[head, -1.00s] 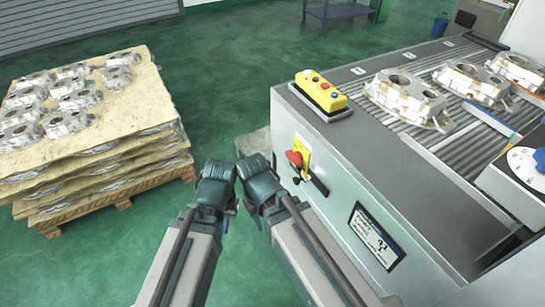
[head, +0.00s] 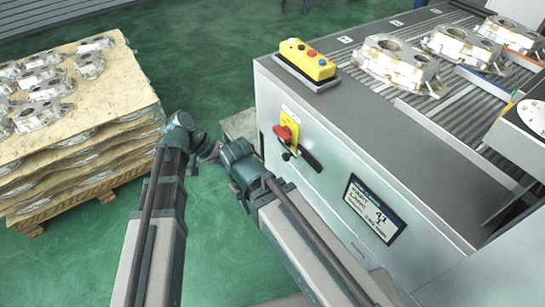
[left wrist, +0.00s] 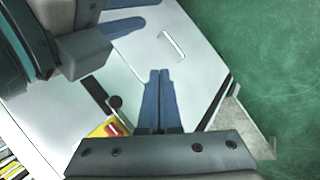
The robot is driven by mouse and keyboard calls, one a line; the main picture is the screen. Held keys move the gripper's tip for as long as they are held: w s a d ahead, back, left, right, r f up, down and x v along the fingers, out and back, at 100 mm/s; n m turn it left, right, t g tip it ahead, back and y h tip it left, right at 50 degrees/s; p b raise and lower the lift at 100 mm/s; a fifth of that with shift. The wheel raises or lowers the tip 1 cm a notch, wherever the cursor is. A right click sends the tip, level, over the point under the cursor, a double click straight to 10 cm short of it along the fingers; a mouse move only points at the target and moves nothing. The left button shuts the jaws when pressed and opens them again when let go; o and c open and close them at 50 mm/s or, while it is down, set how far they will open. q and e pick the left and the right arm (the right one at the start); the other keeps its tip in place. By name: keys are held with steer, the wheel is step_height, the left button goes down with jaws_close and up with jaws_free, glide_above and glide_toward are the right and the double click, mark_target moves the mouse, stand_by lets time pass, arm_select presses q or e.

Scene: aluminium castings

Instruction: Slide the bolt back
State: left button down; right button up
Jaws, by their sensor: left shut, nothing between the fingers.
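The bolt appears to be the black bar (head: 312,162) with a dark round knob (head: 287,155) on the machine's pale front panel, below a red rotary switch on a yellow plate (head: 289,131). In the left wrist view the bar (left wrist: 97,88) and knob (left wrist: 115,101) lie left of my left gripper (left wrist: 160,72), whose blue fingers are shut, empty and apart from the knob. My right gripper (left wrist: 128,14) shows at the top of that view, its blue fingers spread with nothing between them. In the head view my wrists hide both sets of fingers.
The machine's top carries a yellow button box (head: 307,62) and a ribbed conveyor with castings (head: 398,64). A label plate (head: 374,210) is on the front panel. A pallet stack (head: 95,165) with castings stands left.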

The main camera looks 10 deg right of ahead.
arm_select(q)
steer(key=w+r+m+h+b, duration=0.1)
steer(key=w+r+h+b, duration=0.2)
steer(key=w+r+h, duration=0.3)
steer(key=w+h, duration=0.1)
steer(key=w, duration=0.3)
steer(key=shift+d+r, duration=0.3)
steer(key=shift+d, duration=0.1)
arm_select(e)
step_height(320, 180, down, 4)
steer(key=shift+f, duration=0.1)
arm_select(q)
steer(key=b, duration=0.3)
glide_toward(290, 152)
steer(key=w+d, duration=0.2)
steer(key=s+d+b, duration=0.1)
steer(key=s+f+b, duration=0.1)
steer(key=s, duration=0.1)
steer(key=shift+d, duration=0.4)
arm_select(e)
step_height(290, 152, down, 5)
steer(key=shift+r, duration=0.1)
